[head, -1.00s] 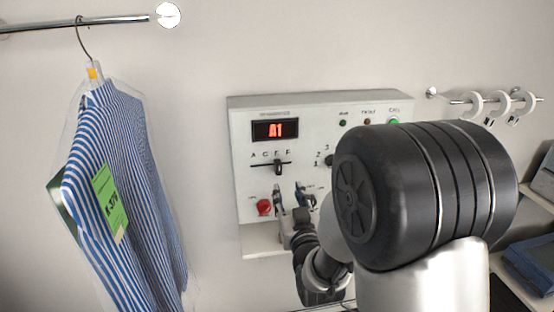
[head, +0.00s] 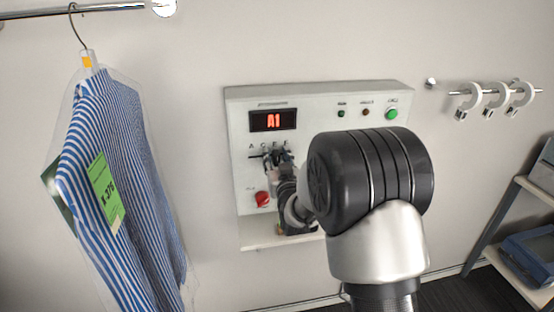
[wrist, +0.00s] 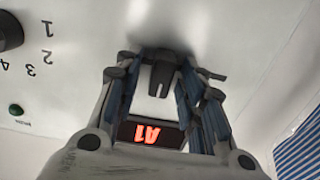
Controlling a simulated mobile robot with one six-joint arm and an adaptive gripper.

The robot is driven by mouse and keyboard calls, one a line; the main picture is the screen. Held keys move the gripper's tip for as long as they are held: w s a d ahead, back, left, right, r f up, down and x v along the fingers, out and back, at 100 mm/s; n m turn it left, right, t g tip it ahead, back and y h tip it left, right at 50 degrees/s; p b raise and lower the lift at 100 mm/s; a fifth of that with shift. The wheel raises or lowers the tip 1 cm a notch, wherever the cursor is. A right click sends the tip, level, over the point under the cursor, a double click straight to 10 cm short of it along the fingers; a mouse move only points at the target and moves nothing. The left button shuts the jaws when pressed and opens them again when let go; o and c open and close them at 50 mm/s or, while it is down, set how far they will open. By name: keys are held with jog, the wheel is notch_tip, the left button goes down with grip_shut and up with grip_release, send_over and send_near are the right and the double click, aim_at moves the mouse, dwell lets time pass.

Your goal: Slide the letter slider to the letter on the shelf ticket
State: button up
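The letter slider's dark knob (wrist: 163,75) shows in the wrist view between the fingers of my gripper (wrist: 163,60). The fingers are apart on either side of the knob, and I cannot tell whether either touches it. In the head view, my gripper (head: 276,160) is at the slider row of the white control panel (head: 238,140) and covers the knob and part of the letters. The letters A, C, E, F run above the slot. The red display (head: 272,121) reads A1. I cannot make out a shelf ticket.
A striped shirt (head: 130,190) in a clear bag hangs at left with a green ticket (head: 106,192). A red knob (head: 262,199) sits below the slider, and a green button (head: 391,114) at upper right. White rings (head: 497,96) hang on a rail beside a shelf unit (head: 530,215).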

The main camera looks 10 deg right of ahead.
grip_shut()
dwell(0.3)
dwell(0.4)
